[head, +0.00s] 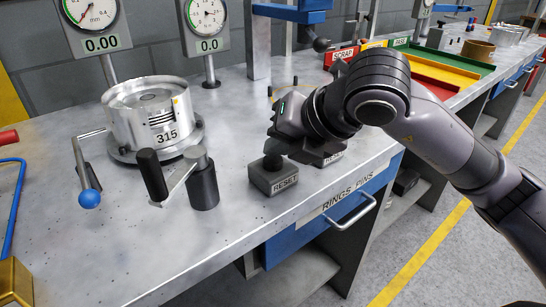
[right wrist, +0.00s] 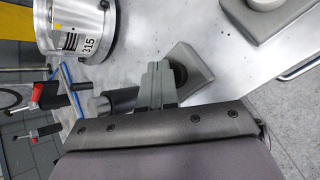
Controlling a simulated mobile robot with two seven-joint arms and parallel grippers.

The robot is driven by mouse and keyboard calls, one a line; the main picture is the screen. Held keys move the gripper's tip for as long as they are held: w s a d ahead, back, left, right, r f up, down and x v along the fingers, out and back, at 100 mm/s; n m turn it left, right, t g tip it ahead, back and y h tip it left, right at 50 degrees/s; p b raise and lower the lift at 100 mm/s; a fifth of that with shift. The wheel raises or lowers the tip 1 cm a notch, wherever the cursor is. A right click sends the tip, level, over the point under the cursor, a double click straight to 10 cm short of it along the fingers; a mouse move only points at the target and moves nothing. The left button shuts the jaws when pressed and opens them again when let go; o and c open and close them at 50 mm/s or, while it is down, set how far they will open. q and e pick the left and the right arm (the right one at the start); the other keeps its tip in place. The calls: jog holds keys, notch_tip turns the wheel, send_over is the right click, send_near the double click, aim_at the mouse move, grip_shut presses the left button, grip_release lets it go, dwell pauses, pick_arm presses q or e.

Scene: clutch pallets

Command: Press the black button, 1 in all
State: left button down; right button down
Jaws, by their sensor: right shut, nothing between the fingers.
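A grey box labelled RESET (head: 284,184) stands near the front edge of the metal bench, with a black button (head: 272,162) on its top. My right gripper (head: 274,148) is shut and empty, its fingers pointing down just over this button. In the right wrist view the closed fingertips (right wrist: 160,72) overlap the dark round button (right wrist: 179,75) on its grey box (right wrist: 199,65). I cannot tell whether they touch it. A second grey box (head: 331,157) stands to the right, mostly hidden by my gripper. My left gripper is out of view.
Two dial gauges (head: 207,18) stand behind. Coloured trays (head: 445,72) lie at the back right. A blue drawer (head: 330,215) is below the bench edge.

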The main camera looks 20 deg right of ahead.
aim_at(278, 161)
jog(key=shift+f, duration=0.25)
jog(key=shift+r, duration=0.1)
dwell(0.4)
jog(key=shift+r+p, duration=0.3)
jog(key=shift+r, duration=0.6)
jog(key=shift+r+p, duration=1.5)
jog(key=shift+r, duration=1.1)
jog(key=shift+f, duration=0.1)
